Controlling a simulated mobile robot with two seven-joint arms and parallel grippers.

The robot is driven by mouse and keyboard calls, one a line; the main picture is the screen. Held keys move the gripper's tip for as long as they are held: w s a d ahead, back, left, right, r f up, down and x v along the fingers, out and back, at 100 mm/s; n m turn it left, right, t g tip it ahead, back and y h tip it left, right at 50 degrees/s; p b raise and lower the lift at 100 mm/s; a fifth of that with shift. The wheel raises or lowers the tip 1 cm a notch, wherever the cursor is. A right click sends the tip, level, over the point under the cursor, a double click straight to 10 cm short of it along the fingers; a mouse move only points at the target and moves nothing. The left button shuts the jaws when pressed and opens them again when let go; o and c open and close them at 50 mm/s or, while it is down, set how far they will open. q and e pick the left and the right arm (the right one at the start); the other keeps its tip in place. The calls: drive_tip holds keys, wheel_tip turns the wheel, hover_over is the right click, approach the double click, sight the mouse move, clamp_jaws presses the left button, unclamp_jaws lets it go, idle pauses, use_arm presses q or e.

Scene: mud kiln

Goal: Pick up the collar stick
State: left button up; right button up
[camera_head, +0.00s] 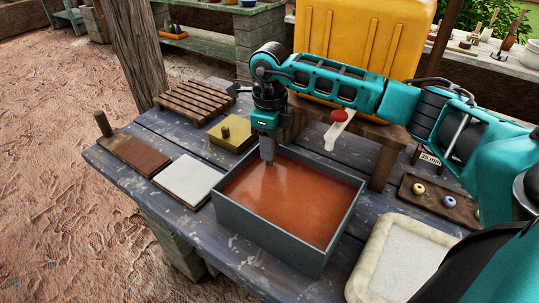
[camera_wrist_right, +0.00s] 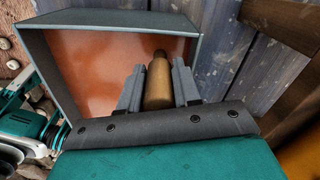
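My right gripper (camera_head: 267,157) points straight down over the far left part of a grey box of reddish-orange liquid. In the right wrist view, a brown, bottle-shaped wooden stick, apparently the collar stick (camera_wrist_right: 158,85), lies between the two grey fingers (camera_wrist_right: 157,88). The fingers sit close against its sides, and its narrower end reaches past the fingertips toward the liquid. The fingers hide the stick in the head view, and I cannot tell whether its tip touches the liquid. My left gripper is not in view.
The grey box (camera_head: 262,243) stands on the blue plank table (camera_head: 160,125). A white tile (camera_head: 188,180), brown tile (camera_head: 140,155), yellow block (camera_head: 230,137) and slatted rack (camera_head: 197,101) lie left and behind. A pale tray (camera_head: 405,260) and bead board (camera_head: 440,200) are at right, near a wooden stand (camera_head: 385,160).

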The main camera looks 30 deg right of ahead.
clamp_jaws()
drive_tip(key=shift+r, duration=0.2)
wheel_tip(320, 180, up, 20)
drive_tip(key=p, duration=0.1)
drive_tip(key=shift+f, duration=0.15)
